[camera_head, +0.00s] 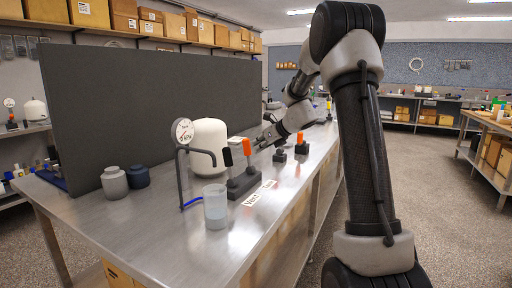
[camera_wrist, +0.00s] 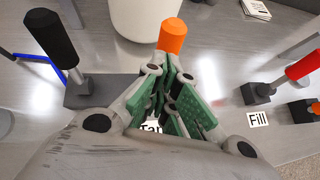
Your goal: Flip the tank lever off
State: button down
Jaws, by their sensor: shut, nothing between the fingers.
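The tank lever has an orange handle (camera_head: 247,147) and stands on a dark base block (camera_head: 244,184) beside a black-handled lever (camera_head: 228,158). In the wrist view the orange handle (camera_wrist: 172,36) rises just beyond my fingertips, and the black handle (camera_wrist: 52,38) is at left. My gripper (camera_head: 258,143) is shut and empty, close to the right of the orange handle; whether it touches is unclear. Its green-padded fingers (camera_wrist: 172,75) hide the lever's lower part and most of the tank label (camera_wrist: 151,127). The white tank (camera_head: 210,145) stands behind the levers.
A beaker (camera_head: 215,206) stands in front of the lever block. A gauge (camera_head: 183,131) on a bent pipe is left of the tank. A red-handled lever (camera_wrist: 305,66) with a Fill label (camera_wrist: 258,119) stands to the right. A dark panel (camera_head: 130,110) stands behind.

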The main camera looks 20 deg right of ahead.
jog(key=s+d+r, duration=0.2)
jog(key=s+r, duration=0.5)
jog(key=r, duration=0.1)
jog(key=shift+d+r, duration=0.25)
jog(key=s+f+n+g, duration=0.4)
jog(key=s+f+n, duration=0.3)
jog(key=s+n, duration=0.5)
jog(key=s+a+n+h, duration=0.2)
jog(key=s+a+n, duration=0.1)
jog(key=s+n, duration=0.6)
jog(key=s+a+r+n+g+h, duration=0.1)
jog(key=s+a+n+h, duration=0.1)
jog(key=s+n, duration=0.8)
jog(key=s+a, duration=0.1)
jog(key=s, duration=0.7)
jog(key=shift+r+n+g+h, duration=0.15)
jog(key=shift+n+g+h, duration=0.15)
